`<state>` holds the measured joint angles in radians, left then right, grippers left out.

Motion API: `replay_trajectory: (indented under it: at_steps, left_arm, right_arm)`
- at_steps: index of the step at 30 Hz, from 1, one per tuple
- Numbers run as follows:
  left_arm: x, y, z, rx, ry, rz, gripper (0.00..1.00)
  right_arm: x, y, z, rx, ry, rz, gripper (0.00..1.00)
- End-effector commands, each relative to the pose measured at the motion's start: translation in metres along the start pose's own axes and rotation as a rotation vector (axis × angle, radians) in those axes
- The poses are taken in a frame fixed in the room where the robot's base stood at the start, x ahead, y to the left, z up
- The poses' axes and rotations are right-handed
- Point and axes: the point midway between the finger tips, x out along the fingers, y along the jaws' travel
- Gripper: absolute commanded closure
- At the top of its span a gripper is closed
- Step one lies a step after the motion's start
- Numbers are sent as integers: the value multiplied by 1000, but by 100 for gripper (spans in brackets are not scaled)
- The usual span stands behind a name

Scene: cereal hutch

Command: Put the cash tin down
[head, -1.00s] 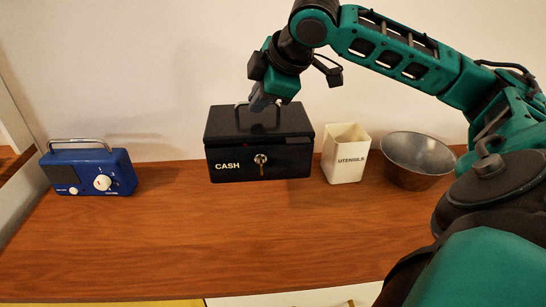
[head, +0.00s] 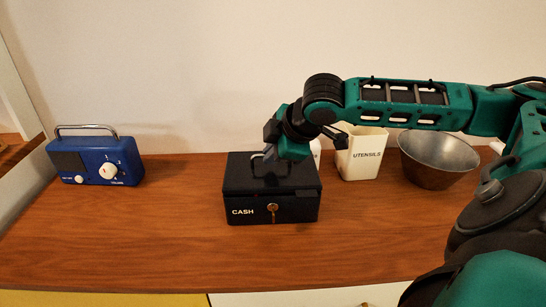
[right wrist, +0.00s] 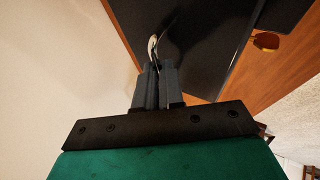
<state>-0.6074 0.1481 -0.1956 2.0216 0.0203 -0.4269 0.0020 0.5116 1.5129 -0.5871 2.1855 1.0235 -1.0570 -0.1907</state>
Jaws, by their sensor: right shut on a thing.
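The black cash tin (head: 246,195), marked CASH, is level near the middle of the wooden counter, with a key in its front lock. Whether its base touches the wood or hangs just above it, I cannot tell. My right gripper (head: 268,156) comes down from above and is shut on the tin's top handle. In the right wrist view the gripper (right wrist: 157,70) has its fingers closed at the pale handle, over the dark lid of the tin (right wrist: 200,40). The handle is partly hidden by the fingers. My left gripper is not in view.
A blue radio (head: 70,162) stands at the left of the counter (head: 150,235). A white UTENSILS holder (head: 362,155) and a metal bowl (head: 435,165) stand behind and right of the tin. A small white thing (head: 315,150) shows behind my gripper. The counter's left front is clear.

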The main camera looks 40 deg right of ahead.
Motion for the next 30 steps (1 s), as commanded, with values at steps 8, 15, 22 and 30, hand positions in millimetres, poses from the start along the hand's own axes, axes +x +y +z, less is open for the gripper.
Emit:
replay_trajectory:
  at_steps: [8,15,22,30]
  left_arm:
    - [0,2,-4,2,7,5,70]
    - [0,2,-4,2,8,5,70]
    - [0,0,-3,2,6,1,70]
    - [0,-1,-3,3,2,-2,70]
  right_arm:
    - [0,2,-1,0,4,7,100]
    - [2,-1,0,0,0,1,76]
    - [2,-1,0,0,1,1,67]
    - [-10,1,1,-1,-2,4,67]
